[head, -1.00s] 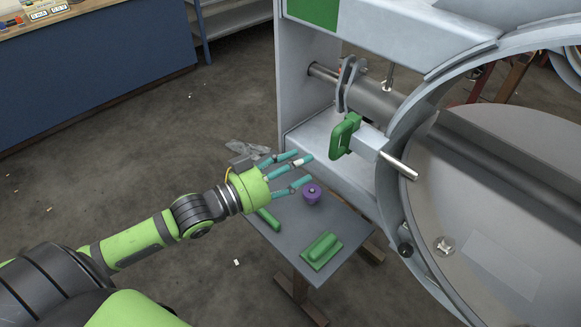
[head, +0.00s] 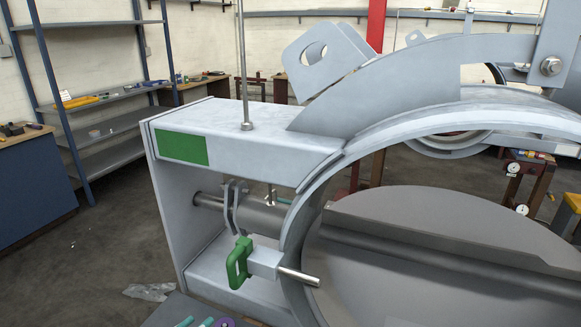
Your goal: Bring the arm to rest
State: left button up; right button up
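Only the teal fingertips of my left gripper (head: 196,322) show, at the bottom edge of the head view. They are just left of a purple knob-like part (head: 224,322) on the grey table. Whether they touch it I cannot tell. The hand and arm are below the picture, so its opening is hidden. My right gripper is not in view.
The large grey damper housing with its round ring (head: 320,205) fills the middle and right. A green handle (head: 238,262) and a metal pin (head: 300,277) stick out at its front. The grey table (head: 170,308) is cut off below. Blue shelving (head: 100,95) stands at the back left.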

pick_arm(q)
jog(key=s+f+n+g+y, duration=0.3)
jog(key=s+f+g+y, duration=0.4)
jog(key=s+f+g, duration=0.7)
jog(key=s+f+t, duration=0.1)
jog(key=s+f, duration=0.3)
jog(key=f, duration=0.9)
jog(key=s+f+t, duration=0.1)
jog(key=s+f, duration=0.2)
jog(key=f, duration=1)
jog(key=s+a+f+g, duration=0.1)
jog(key=s+a+f, duration=0.1)
jog(key=s+f, duration=1)
jog(key=s, duration=0.2)
jog(key=shift+s+a+f+b, duration=0.3)
jog(key=shift+s+f+b, duration=0.05)
jog(key=shift+s+f, duration=0.05)
